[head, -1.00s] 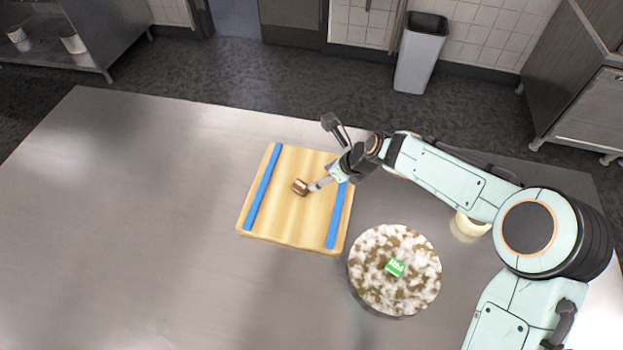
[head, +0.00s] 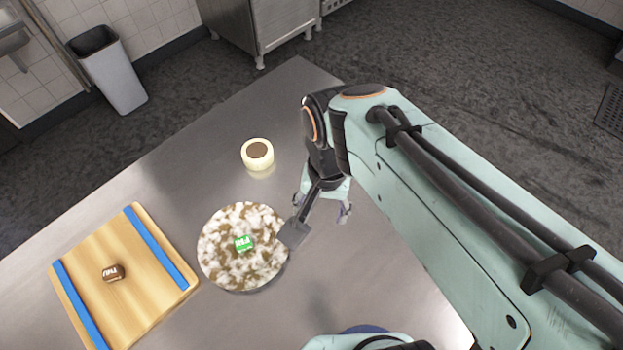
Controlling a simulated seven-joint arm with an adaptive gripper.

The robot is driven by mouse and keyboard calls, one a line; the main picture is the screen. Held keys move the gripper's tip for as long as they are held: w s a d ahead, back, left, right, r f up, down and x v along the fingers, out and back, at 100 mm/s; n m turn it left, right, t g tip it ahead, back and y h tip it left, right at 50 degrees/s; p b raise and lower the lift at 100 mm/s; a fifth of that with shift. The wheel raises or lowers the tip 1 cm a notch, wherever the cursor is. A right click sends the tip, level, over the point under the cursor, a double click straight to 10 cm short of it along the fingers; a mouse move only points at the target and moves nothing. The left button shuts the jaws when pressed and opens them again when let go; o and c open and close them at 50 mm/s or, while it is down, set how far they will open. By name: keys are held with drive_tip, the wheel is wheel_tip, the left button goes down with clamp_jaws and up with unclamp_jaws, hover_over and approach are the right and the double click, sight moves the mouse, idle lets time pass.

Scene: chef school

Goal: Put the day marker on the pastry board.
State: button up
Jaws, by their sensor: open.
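The wooden pastry board (head: 150,255) with two blue strips lies at the left of the steel table in the head view. A small brown block (head: 113,273) with white lettering rests on the bare wood between the strips. A green block (head: 244,243) with white letters that look like FRI sits on top of a round, mottled white-and-brown thing (head: 222,262), right of the board. My gripper (head: 322,208) is open, to the right of the round thing and apart from both blocks. The arm partly hides it, and I see nothing between its fingers.
A grey bin (head: 110,75) and a steel cabinet (head: 255,30) stand on the floor beyond.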

drive_tip(key=s+d+n, duration=0.3)
drive_tip(key=s+d, duration=0.3)
drive_tip(key=s, duration=0.3)
drive_tip(key=shift+d+r+g, duration=0.2)
drive_tip(key=shift+d+g, duration=0.1)
